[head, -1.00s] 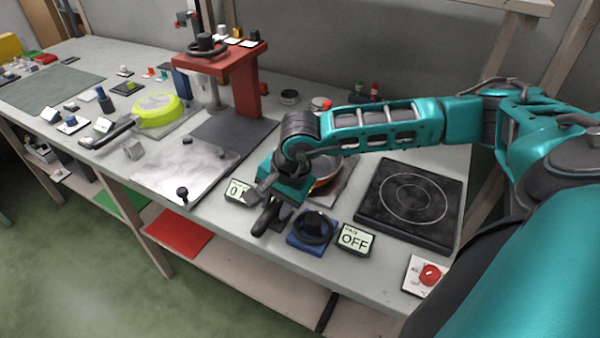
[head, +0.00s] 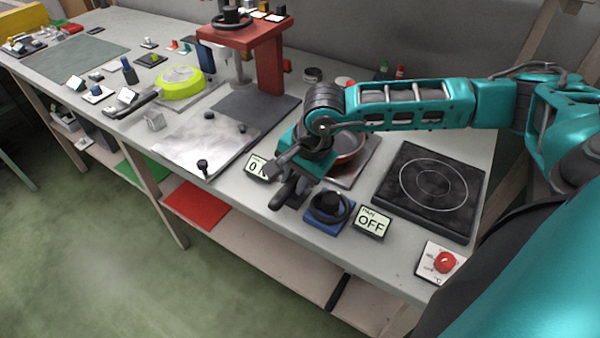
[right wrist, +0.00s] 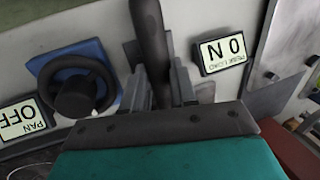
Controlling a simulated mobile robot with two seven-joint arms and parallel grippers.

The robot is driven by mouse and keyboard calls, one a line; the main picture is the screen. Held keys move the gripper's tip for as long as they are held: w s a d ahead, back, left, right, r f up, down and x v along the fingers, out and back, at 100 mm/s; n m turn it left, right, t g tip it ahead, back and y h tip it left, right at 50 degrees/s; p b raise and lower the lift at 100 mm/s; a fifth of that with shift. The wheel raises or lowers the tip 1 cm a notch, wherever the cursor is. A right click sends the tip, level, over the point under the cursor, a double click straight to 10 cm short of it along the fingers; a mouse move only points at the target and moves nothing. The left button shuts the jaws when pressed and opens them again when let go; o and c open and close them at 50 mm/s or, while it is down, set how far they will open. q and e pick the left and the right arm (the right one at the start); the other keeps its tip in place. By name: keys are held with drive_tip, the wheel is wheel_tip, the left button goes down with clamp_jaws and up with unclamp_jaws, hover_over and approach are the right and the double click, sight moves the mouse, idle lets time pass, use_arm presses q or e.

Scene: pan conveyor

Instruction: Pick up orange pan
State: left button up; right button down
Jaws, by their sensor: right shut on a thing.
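The orange pan (head: 349,146) shows only in part in the head view, behind my right wrist. Its inside and reddish-orange rim are visible over a square plate, and I cannot tell whether it rests there or is raised. My right gripper (head: 284,187) is at the table's front side, shut on the pan's dark handle. In the right wrist view the handle (right wrist: 151,38) runs down between the two fingers (right wrist: 158,88). My left gripper is not in view.
A blue-based knob (head: 329,207) and a PAN OFF display (head: 371,222) stand right of the gripper. A black hotplate (head: 430,190) lies farther right, with a red button (head: 445,262) in front. A red press (head: 268,70) and a yellow-green pan (head: 181,84) are to the left.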

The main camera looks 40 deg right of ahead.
wheel_tip(320, 180, up, 19)
drive_tip(key=f, duration=0.4)
drive_tip(key=f+p, duration=0.1)
drive_tip(key=f, duration=0.3)
drive_tip(key=d+f+p, duration=0.1)
drive_tip(key=f, duration=0.3)
drive_tip(key=shift+w, duration=0.3)
drive_tip(key=shift+d+f, duration=0.1)
drive_tip(key=shift+f, duration=0.3)
wheel_tip(320, 180, down, 5)
drive_tip(key=b, duration=0.3)
drive_tip(key=shift+f, duration=0.2)
drive_tip(key=shift+f+b, duration=0.4)
drive_tip(key=shift+b, duration=0.1)
drive_tip(key=shift+f, duration=0.25)
drive_tip(key=c, duration=0.8)
unclamp_jaws()
drive_tip(key=shift+s+f, duration=0.1)
